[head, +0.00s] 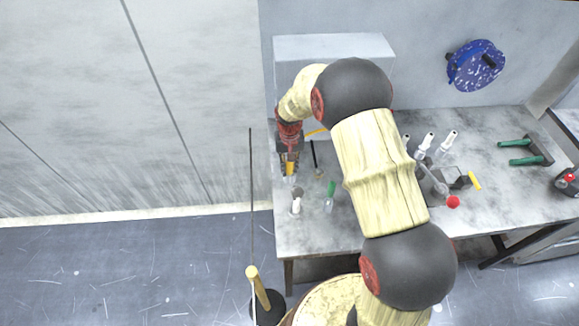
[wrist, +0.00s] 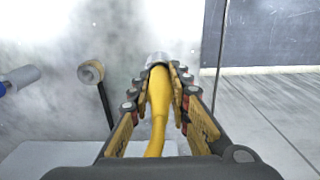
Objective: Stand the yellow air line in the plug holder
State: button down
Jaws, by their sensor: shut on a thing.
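My gripper (head: 289,165) is shut on the yellow air line (wrist: 158,100), above the left end of the table. In the wrist view, the yellow body lies between my gripper's fingers (wrist: 160,85), with a silver fitting (wrist: 157,60) at its far end. In the head view, the yellow line also shows between the fingers (head: 290,168), and its fitting is small there. A black post with a tan ring end (wrist: 91,72) is apart from the fingers on the left of the wrist view. I cannot tell for certain which part is the plug holder.
A green-topped piece (head: 331,189) and a white-topped piece (head: 297,204) stand close to my gripper on the table (head: 350,238). White bottles (head: 427,142), a red knob (head: 453,202) and green-handled tools (head: 515,143) are farther right. A pale box (head: 335,46) is behind my arm.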

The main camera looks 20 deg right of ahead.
jog(key=shift+s+f+b, duration=0.3)
jog(key=shift+f+b, duration=0.1)
jog(key=shift+f, duration=0.15)
jog(key=c, duration=1.9)
grip_release()
jog(key=shift+s+f, duration=0.15)
jog(key=shift+f, duration=0.05)
jog(key=shift+o, duration=1.2)
jog(key=shift+f, duration=0.15)
jog(key=shift+r, duration=0.2)
